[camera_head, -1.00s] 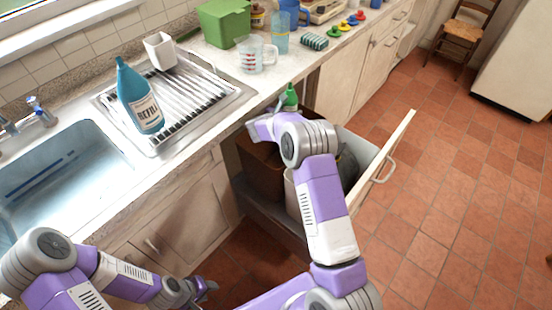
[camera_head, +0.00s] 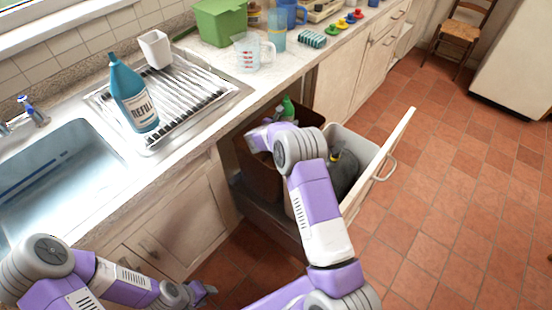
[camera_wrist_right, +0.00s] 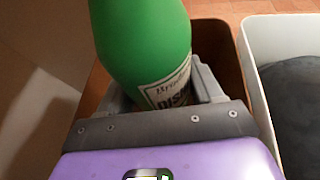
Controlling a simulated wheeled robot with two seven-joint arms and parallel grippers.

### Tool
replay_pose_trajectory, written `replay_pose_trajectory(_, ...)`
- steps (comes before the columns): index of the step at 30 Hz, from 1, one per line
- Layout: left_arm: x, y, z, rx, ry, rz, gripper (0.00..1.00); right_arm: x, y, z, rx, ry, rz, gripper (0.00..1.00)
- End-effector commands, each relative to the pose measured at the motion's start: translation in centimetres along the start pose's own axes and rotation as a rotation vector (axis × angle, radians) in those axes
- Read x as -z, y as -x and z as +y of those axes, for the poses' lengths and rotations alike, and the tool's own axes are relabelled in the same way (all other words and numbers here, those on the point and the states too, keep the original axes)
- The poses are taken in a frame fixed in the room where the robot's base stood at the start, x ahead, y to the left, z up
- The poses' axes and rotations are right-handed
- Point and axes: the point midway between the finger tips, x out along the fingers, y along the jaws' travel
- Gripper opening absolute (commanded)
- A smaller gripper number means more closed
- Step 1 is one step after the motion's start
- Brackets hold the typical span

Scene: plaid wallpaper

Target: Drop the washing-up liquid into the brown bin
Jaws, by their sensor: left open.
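The washing-up liquid is a green bottle (camera_head: 288,108) with a pale label, and it fills the top middle of the right wrist view (camera_wrist_right: 145,40). My right gripper (camera_head: 268,132) is shut on it, with grey fingers on both sides of the label (camera_wrist_right: 165,92). The brown bin (camera_head: 262,182) stands in the pulled-out drawer under the counter. The bottle and gripper are at its mouth, and brown walls (camera_wrist_right: 218,45) show around them in the wrist view. The bin's floor is hidden. My left gripper (camera_head: 205,293) is open and empty at the lower left, near the cupboard front.
A white bin (camera_head: 368,150) with a dark bag (camera_head: 343,172) stands beside the brown one. The drawer front (camera_head: 392,150) is to the right. A blue refill bottle (camera_head: 133,95) stands on the draining rack (camera_head: 190,92). A measuring jug (camera_head: 247,52) is on the counter.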

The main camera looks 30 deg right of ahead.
Motion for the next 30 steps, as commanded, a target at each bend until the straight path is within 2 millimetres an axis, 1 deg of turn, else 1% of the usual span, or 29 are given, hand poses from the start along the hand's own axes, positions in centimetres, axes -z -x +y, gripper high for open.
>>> replay_pose_trajectory(1,0.0,0.0,0.0,0.0,0.0,0.0,0.43,0.0,0.0,0.0,0.0,0.0,0.0,0.73)
replay_pose_trajectory(5,0.0,0.0,0.0,0.0,0.0,0.0,0.43,0.0,0.0,0.0,0.0,0.0,0.0,0.93)
replay_pose_trajectory(6,0.0,0.0,0.0,0.0,0.0,0.0,0.43,0.0,0.0,0.0,0.0,0.0,0.0,0.95)
replay_pose_trajectory(13,0.0,0.0,0.0,0.0,0.0,0.0,0.43,0.0,0.0,0.0,0.0,0.0,0.0,0.95)
replay_pose_trajectory(16,0.0,0.2,0.1,0.0,0.0,0.0,0.43,-0.1,0.5,0.0,0.0,0.0,0.001,0.95)
replay_pose_trajectory(20,0.0,0.7,0.2,0.0,0.0,0.0,0.43,-0.1,2.3,0.1,-0.001,0.002,0.002,0.95)
replay_pose_trajectory(25,-0.1,1.4,0.5,0.0,0.0,0.0,0.43,-0.2,5.3,0.1,-0.002,0.001,0.001,0.95)
replay_pose_trajectory(30,-0.1,1.7,0.6,0.0,0.0,0.0,0.43,-0.1,7.1,0.0,0.0,0.001,0.001,0.95)
